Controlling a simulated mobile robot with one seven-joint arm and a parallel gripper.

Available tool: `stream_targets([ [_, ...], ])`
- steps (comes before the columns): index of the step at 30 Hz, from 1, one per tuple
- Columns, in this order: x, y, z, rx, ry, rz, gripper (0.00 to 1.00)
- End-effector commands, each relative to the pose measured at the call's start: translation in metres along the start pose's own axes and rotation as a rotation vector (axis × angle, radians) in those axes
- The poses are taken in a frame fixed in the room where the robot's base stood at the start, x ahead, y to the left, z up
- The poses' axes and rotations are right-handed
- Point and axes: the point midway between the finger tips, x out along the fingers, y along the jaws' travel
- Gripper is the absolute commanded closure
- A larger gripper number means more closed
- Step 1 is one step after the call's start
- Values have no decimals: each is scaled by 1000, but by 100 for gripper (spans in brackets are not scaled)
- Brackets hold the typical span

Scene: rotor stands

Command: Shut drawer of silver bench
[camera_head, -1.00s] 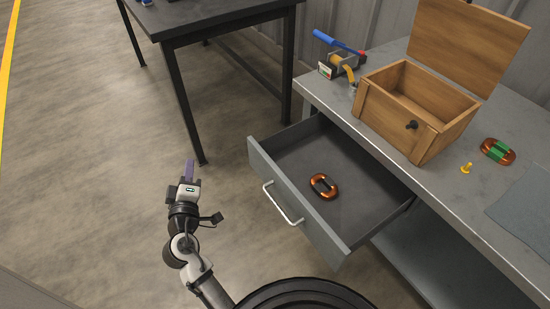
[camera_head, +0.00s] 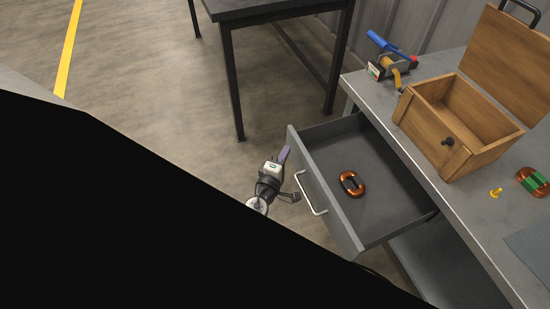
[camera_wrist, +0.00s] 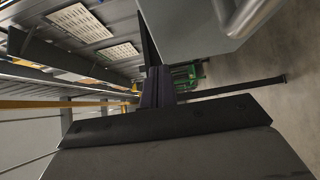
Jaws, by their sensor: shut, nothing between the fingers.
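The silver bench (camera_head: 450,165) stands at the right in the head view. Its grey drawer (camera_head: 325,200) is pulled far out, with a silver bar handle (camera_head: 311,193) on the front. A copper-wound ring (camera_head: 352,184) lies inside the drawer. My gripper (camera_head: 285,154) is shut and empty, with its purple fingertips close to the drawer front, left of the handle; I cannot tell whether they touch it. In the wrist view, my fingers (camera_wrist: 157,88) show at the centre, and the handle (camera_wrist: 250,15) and drawer front (camera_wrist: 190,25) show at the top.
A dark table (camera_head: 235,15) stands behind. A black shape covers the lower left of the head view.

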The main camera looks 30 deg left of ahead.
Motion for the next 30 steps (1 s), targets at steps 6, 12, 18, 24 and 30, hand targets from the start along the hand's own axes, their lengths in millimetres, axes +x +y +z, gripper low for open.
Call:
stream_targets([
  [6, 14, 1, 15, 1, 1, 0, 100],
  [12, 16, 0, 18, 2, 1, 0, 100],
  [18, 16, 0, 18, 1, 1, 0, 100],
  [24, 23, -1, 22, 0, -1, 0, 100],
  [30, 46, -1, 44, 3, -5, 2, 100],
])
